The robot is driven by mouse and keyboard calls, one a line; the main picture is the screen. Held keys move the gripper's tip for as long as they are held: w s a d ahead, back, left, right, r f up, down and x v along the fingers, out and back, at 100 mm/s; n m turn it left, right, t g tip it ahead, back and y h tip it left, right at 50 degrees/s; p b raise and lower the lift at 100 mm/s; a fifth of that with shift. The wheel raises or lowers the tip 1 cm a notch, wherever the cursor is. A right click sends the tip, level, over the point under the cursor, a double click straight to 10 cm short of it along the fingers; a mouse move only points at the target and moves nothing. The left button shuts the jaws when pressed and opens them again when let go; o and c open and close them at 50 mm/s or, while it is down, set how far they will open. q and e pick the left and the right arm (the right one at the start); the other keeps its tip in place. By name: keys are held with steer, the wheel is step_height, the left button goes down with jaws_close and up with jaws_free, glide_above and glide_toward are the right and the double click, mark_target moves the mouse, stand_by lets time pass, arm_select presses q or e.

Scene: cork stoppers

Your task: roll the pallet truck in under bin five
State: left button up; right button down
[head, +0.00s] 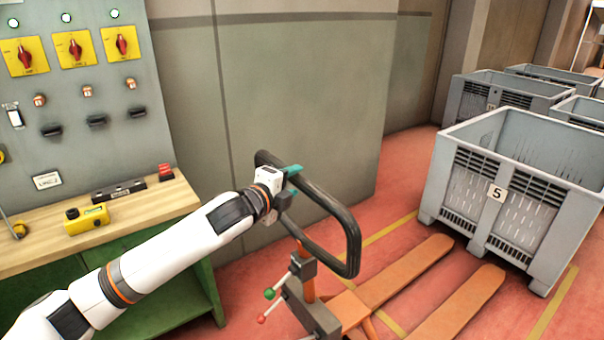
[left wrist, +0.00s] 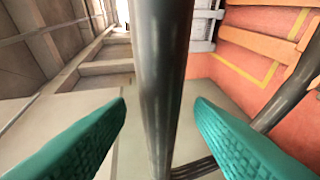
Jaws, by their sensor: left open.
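The orange pallet truck (head: 408,281) stands on the red floor, its two forks pointing toward bin five (head: 520,190), a grey slatted crate with a "5" label. The fork tips are close to the bin's near side; I cannot tell whether they reach under it. The truck's black loop handle (head: 351,235) rises at the near end. My left gripper (head: 287,178) is at the handle's upper left part. In the left wrist view, the dark handle bar (left wrist: 163,75) stands between the two teal fingers (left wrist: 160,115), which are apart and not closed on it. My right gripper is not in view.
More grey bins (head: 497,97) stand behind bin five. Yellow floor lines (head: 392,230) run beside the forks. A wooden bench (head: 150,205) with a yellow box (head: 87,219) and a switch panel (head: 80,110) is at the left. A grey-green wall panel (head: 300,100) stands behind the handle.

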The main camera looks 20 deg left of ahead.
arm_select(q)
steer(key=shift+p+x, duration=0.35)
steer(key=shift+x, duration=1.95)
jaws_close()
